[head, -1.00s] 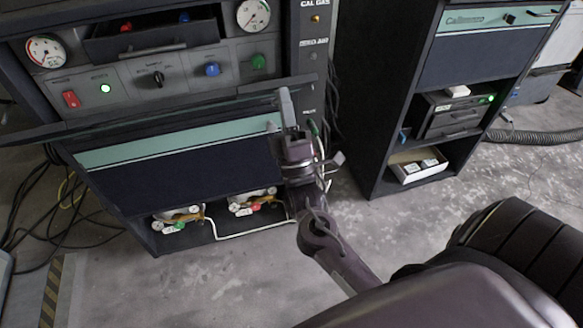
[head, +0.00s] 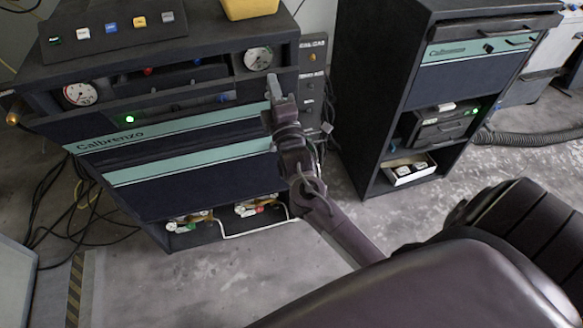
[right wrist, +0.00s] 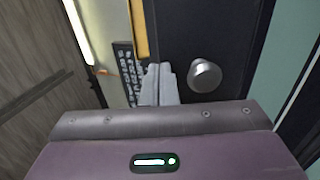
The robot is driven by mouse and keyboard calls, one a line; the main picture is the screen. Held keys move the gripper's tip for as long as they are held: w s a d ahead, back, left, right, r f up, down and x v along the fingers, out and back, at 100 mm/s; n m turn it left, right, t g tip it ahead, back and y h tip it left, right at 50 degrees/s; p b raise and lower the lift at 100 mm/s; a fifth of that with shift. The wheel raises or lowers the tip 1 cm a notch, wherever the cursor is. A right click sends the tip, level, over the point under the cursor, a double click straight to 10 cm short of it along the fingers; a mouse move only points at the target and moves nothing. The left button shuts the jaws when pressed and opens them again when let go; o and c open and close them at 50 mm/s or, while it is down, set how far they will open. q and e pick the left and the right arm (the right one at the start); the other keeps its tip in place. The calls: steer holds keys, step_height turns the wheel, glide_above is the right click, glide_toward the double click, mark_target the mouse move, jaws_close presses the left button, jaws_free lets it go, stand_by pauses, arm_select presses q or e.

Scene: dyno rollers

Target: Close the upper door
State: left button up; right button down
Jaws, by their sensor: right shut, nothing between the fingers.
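The upper door (head: 200,126) of the left cabinet is a dark panel with a teal stripe lettered "Calbrenzo". It stands partway up, tilted outward, with its outer face visible. Above its top edge the recess with gauges still shows. My right gripper (head: 273,88) is shut and empty at the door's right end, its fingers pointing up. I cannot tell whether it touches the door. In the right wrist view the shut fingers (right wrist: 160,84) are beside a round silver knob (right wrist: 205,76). My left gripper is not in view.
The lower teal-striped panel (head: 200,158) is below the door, over an open bay with valves (head: 190,222). A yellow container (head: 250,8) and a button panel (head: 112,31) are on top. A second cabinet (head: 372,100) stands right. Cables (head: 60,205) lie left.

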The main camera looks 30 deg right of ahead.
mark_target(269, 71)
steer(key=p+x, duration=0.1)
steer(key=x, duration=0.5)
steer(key=shift+w+f, duration=0.1)
steer(key=shift+f, duration=0.05)
stand_by(0.4)
